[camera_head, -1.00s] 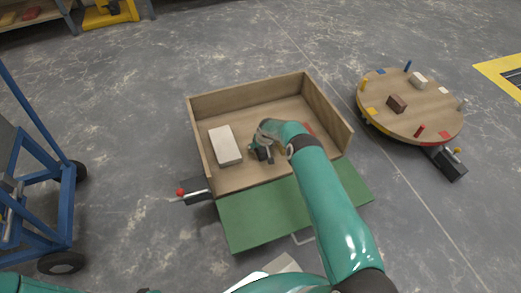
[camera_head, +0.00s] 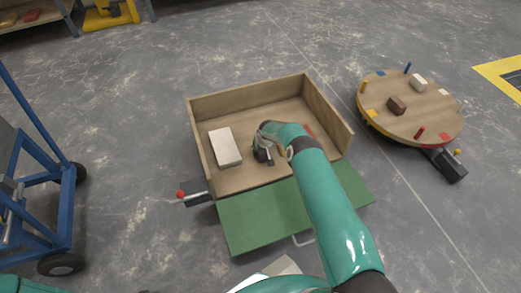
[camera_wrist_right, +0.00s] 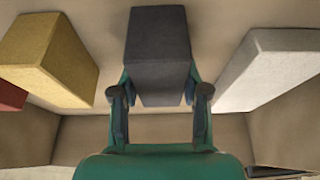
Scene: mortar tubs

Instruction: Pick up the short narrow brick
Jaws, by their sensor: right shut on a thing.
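My right gripper (camera_head: 263,153) is inside the wooden box, at the end of the teal arm that comes in from the lower right. In the right wrist view my right gripper (camera_wrist_right: 160,92) is shut on a dark grey brick (camera_wrist_right: 158,50), with one finger on each side. The brick's full length is hard to judge here. A white brick (camera_head: 225,147) lies on the box floor left of the gripper and also shows in the wrist view (camera_wrist_right: 270,65). A yellow brick (camera_wrist_right: 50,55) and a red brick (camera_wrist_right: 10,95) lie on the other side. My left gripper is out of view.
The wooden box (camera_head: 245,92) has raised walls at the back and sides. A green flap (camera_head: 260,218) lies at its front. A round turntable (camera_head: 430,120) with pegs and two small bricks stands right. A blue cart (camera_head: 50,225) stands left.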

